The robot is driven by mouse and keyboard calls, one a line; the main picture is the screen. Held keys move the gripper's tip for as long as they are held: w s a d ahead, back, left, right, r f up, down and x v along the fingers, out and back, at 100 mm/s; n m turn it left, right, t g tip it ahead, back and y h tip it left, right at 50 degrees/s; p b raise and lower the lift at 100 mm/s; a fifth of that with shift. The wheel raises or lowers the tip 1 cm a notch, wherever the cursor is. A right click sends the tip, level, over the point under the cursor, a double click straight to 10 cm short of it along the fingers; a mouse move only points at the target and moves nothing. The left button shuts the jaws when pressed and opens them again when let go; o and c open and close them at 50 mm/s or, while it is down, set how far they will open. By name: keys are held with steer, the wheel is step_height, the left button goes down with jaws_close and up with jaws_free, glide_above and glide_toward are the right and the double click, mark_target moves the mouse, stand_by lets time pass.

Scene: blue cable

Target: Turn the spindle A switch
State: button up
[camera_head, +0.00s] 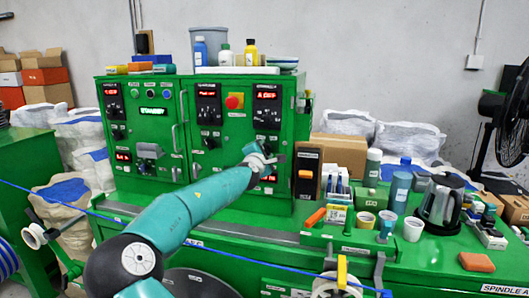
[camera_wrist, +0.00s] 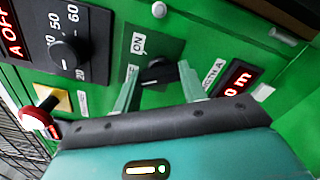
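The spindle A switch appears to be the small black rotary knob (camera_wrist: 157,73) on the green panel in the wrist view. An "ON" label (camera_wrist: 138,43) is beside it, with another label partly hidden by a finger. My gripper (camera_wrist: 158,80) is open, with one finger on each side of the knob; I cannot tell whether they touch it. In the head view my gripper (camera_head: 262,157) is at the lower right of the green control cabinet (camera_head: 222,160) and hides the switch.
A larger black dial (camera_wrist: 68,55) with a scale, a red-capped knob (camera_wrist: 35,118) and a red display (camera_wrist: 237,80) surround the switch. In the head view a blue cable (camera_head: 230,257) crosses the front. Bottles, a kettle (camera_head: 440,205) and boxes crowd the bench at right.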

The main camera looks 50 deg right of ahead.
steer(key=shift+m, duration=0.3)
steer(key=m, duration=1.1)
stand_by(0.3)
steer(key=shift+m, duration=0.3)
steer(key=o, duration=1)
steer(key=shift+a, duration=0.1)
steer(key=v, duration=1.3)
steer(key=shift+s+a, duration=0.2)
steer(key=shift+a, duration=0.1)
